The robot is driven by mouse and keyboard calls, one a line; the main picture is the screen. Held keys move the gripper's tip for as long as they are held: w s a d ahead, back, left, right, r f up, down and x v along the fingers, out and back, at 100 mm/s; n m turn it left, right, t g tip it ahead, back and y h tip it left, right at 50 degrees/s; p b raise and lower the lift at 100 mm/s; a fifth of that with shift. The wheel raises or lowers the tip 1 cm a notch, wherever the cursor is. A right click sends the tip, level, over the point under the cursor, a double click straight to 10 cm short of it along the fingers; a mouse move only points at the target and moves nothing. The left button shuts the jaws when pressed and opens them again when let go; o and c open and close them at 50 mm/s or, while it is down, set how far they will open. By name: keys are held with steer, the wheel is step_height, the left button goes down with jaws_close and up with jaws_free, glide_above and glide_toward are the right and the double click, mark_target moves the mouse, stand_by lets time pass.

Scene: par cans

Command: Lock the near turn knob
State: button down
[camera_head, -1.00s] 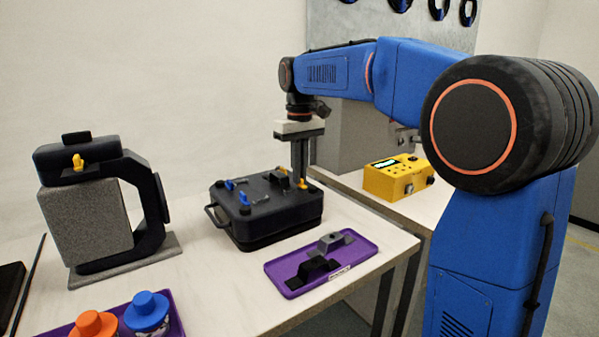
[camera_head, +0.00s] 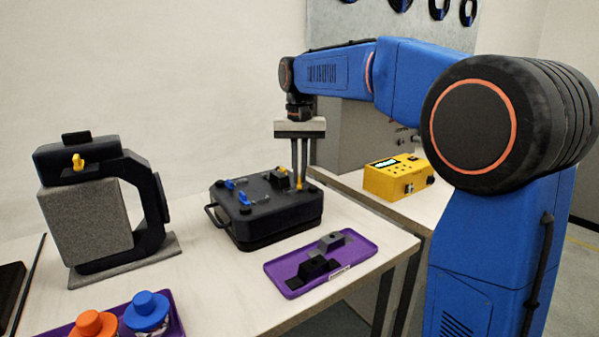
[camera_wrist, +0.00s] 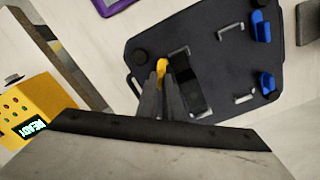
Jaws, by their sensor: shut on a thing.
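A black case (camera_head: 270,212) sits on the white table, with a small yellow turn knob (camera_head: 299,186) near the right end of its top. My gripper (camera_head: 299,178) points straight down over that end, with its two fingers shut on the yellow knob. In the wrist view the yellow knob (camera_wrist: 161,65) shows between the fingertips (camera_wrist: 160,82), partly hidden by them. Beside it is a raised black block (camera_wrist: 188,82) on the lid. Two blue levers (camera_head: 231,184) (camera_head: 243,198) stand at the left part of the lid, apart from my gripper.
A purple tray (camera_head: 355,250) with a grey and a black part lies in front of the case. A black C-shaped stand (camera_head: 155,200) with another yellow knob (camera_head: 77,162) stands left. A yellow box (camera_head: 398,178) with a display sits on a surface at right.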

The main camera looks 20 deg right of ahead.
steer(key=m, duration=0.5)
steer(key=shift+m, duration=0.3)
steer(key=m, duration=0.5)
steer(key=shift+m, duration=0.3)
steer(key=c, duration=2.2)
jaws_free()
step_height(320, 180, up, 17)
steer(key=shift+r, duration=0.2)
